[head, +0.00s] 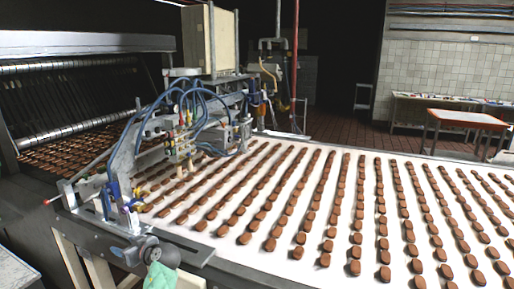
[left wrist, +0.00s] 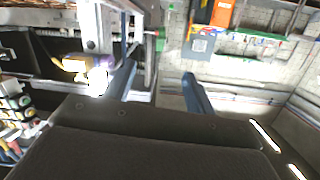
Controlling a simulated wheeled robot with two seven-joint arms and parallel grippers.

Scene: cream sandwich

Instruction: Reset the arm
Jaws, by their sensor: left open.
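My left gripper (left wrist: 159,72) shows in the left wrist view, with its two dark fingers spread apart. Nothing is held between them. The fingers point away from the camera towards machinery and a tiled wall. I cannot make out either of my grippers in the head view. My right gripper shows in neither view.
In the head view, a white conveyor belt (head: 318,264) carries many rows of brown biscuits. A machine with blue hoses (head: 190,100) stands over its left part. A table with an orange edge (head: 468,117) stands at the back right on a brown tiled floor.

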